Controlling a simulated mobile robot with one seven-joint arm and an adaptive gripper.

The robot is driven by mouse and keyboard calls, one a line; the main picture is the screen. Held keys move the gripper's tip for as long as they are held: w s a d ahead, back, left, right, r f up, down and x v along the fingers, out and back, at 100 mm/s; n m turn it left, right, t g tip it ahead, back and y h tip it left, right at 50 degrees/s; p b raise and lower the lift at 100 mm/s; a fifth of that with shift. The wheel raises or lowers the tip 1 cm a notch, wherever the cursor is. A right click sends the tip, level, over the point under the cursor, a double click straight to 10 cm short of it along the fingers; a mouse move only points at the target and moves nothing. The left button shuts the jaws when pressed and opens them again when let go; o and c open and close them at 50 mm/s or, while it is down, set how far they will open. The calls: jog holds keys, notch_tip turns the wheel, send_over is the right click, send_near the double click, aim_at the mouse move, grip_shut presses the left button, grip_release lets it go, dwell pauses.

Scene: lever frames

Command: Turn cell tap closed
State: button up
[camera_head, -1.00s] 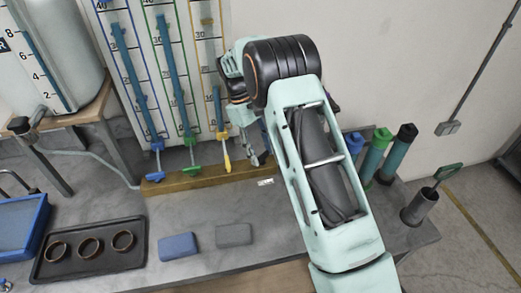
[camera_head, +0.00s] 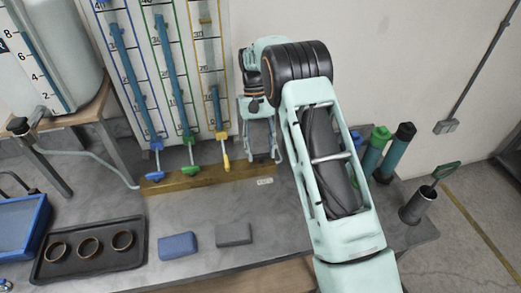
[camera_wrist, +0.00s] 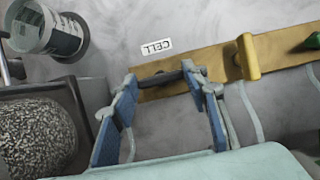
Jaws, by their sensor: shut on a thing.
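The cell tap's dark handle (camera_wrist: 160,79) shows in the wrist view at the end of the wooden rail (camera_wrist: 215,62), beside the white CELL label (camera_wrist: 156,47), which reads upside down there. The handle lies roughly along the rail. My gripper (camera_wrist: 160,80) is shut on it, one blue-padded finger at each end. In the head view my gripper (camera_head: 261,158) points down at the rail's right end, just above the CELL label (camera_head: 265,181). The handle is hidden there behind the gripper.
A yellow tap (camera_head: 222,150), a green tap (camera_head: 190,155) and a blue tap (camera_head: 155,160) stand left along the rail, under the tubes. A tray with brown rings (camera_head: 92,262) and two blocks (camera_head: 178,245) lie in front. Capped bottles (camera_head: 397,150) stand right of my arm.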

dwell(0.4)
jog(key=o, duration=1.2)
jog(key=shift+c, duration=0.2)
jog(key=shift+r, duration=0.1)
jog(key=v, duration=1.2)
